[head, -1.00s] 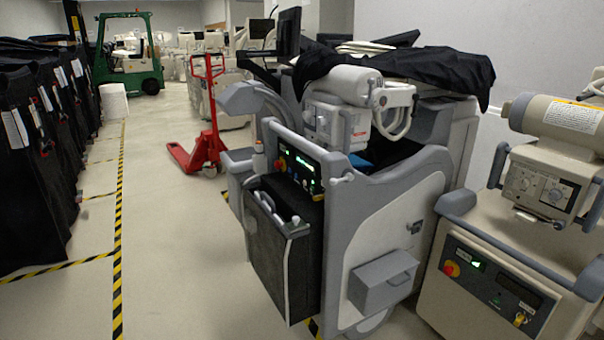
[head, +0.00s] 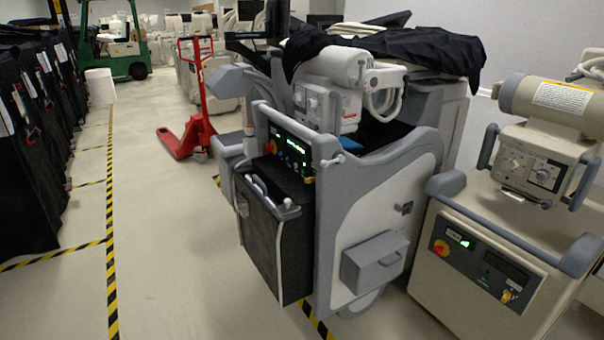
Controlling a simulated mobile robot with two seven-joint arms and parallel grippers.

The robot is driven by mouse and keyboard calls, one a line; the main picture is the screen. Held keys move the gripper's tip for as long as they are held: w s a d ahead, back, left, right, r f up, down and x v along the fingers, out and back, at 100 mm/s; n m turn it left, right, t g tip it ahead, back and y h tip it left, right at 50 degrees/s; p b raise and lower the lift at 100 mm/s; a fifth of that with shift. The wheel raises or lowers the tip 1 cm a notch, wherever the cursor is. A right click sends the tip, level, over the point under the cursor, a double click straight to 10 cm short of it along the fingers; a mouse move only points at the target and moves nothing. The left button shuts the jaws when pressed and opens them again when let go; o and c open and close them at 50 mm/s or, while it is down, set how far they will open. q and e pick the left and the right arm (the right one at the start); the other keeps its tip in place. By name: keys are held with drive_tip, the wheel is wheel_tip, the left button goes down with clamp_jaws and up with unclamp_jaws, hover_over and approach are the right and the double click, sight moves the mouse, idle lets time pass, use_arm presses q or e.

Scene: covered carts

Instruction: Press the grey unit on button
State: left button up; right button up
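The grey unit (head: 376,206) is a wheeled cart with white side panels in the middle of the head view, partly under a black cover. Its dark control panel (head: 291,152) is on the near left end, above a black fabric bin. The panel has a red knob on a yellow base (head: 272,147), green lit characters and several small buttons. The buttons are too small to tell which one is the on button. Neither of my grippers is in view.
A beige unit (head: 480,285) with its own red knob and key panel stands close on the right. A red pallet jack (head: 199,115) and green forklift (head: 117,45) are behind. Black covered carts (head: 35,150) line the left. The taped floor between is clear.

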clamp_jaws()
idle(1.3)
